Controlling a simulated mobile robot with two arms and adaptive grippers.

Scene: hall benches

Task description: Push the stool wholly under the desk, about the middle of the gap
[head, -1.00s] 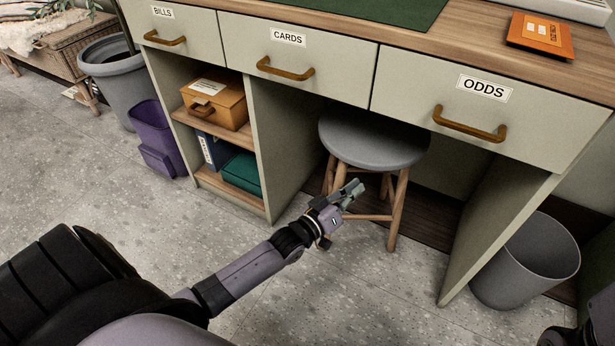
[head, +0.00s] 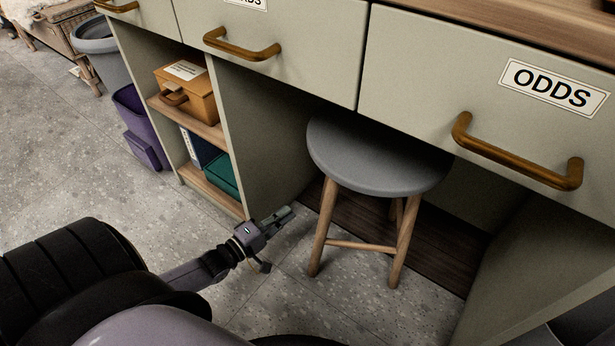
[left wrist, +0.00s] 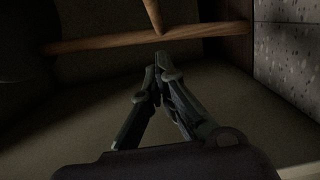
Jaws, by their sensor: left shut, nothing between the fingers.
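The stool (head: 375,160) has a round grey seat and wooden legs. Its seat is partly beneath the drawer fronts of the pale green desk (head: 420,75); its front legs stand on the speckled floor. In the left wrist view the closed fingers (left wrist: 158,68) point towards wooden bars that look like the stool's. My right gripper is out of view.
Drawer handles (head: 515,155) jut out above the gap. A purple bin (head: 140,130) and grey pot (head: 97,45) stand further left. Dark boards (head: 445,255) floor the gap.

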